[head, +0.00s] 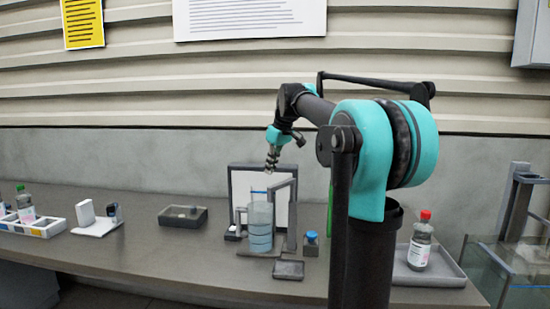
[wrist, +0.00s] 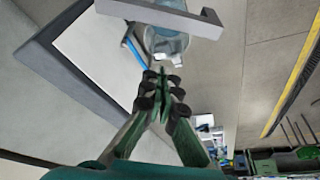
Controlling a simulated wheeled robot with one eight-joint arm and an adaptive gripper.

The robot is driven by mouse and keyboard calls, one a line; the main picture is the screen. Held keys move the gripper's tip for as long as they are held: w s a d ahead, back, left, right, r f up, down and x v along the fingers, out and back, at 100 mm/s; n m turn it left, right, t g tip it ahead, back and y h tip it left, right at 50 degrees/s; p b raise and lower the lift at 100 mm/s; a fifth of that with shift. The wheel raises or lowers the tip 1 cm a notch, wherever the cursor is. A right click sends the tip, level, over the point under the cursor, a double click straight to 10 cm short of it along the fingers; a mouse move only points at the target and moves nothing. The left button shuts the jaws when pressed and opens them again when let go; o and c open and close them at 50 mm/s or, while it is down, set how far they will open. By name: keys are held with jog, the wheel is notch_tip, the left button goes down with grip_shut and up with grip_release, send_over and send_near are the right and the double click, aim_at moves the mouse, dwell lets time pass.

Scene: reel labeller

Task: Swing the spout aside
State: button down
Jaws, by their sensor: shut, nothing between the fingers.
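The spout (head: 283,184) is a grey bar on a grey upright, reaching left over a clear cylinder (head: 260,226) that holds blue liquid. In the wrist view the spout (wrist: 165,14) crosses the top with a short down-turned end at the right, and part of the cylinder (wrist: 168,45) shows beneath it. My gripper (head: 271,168) points down above the spout in the head view, apart from it as far as I can tell. In the wrist view my gripper (wrist: 162,76) has its fingertips together and empty.
A dark-framed white panel (head: 240,180) stands behind the cylinder. A blue-topped button box (head: 311,244) and a small dark tray (head: 289,270) are close by. A red-capped bottle (head: 420,240) stands in a grey tray at right. The counter (head: 180,255) front left is clear.

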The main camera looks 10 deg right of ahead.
jog(key=s+d+f, duration=0.2)
jog(key=f, duration=0.1)
jog(key=shift+s, duration=0.2)
jog(key=shift+s+d+n, duration=0.15)
jog(key=shift+s+n, duration=0.2)
jog(key=shift+n, duration=0.25)
dwell(0.4)
jog(key=shift+s+d+n+g+y, duration=0.35)
jog(key=shift+s+d+n, duration=0.35)
jog(key=shift+n, duration=0.45)
jog(key=shift+s+d+n+g+y, duration=0.25)
jog(key=shift+s+d+n+g, duration=0.3)
jog(key=shift+n, duration=0.6)
jog(key=shift+d, duration=0.15)
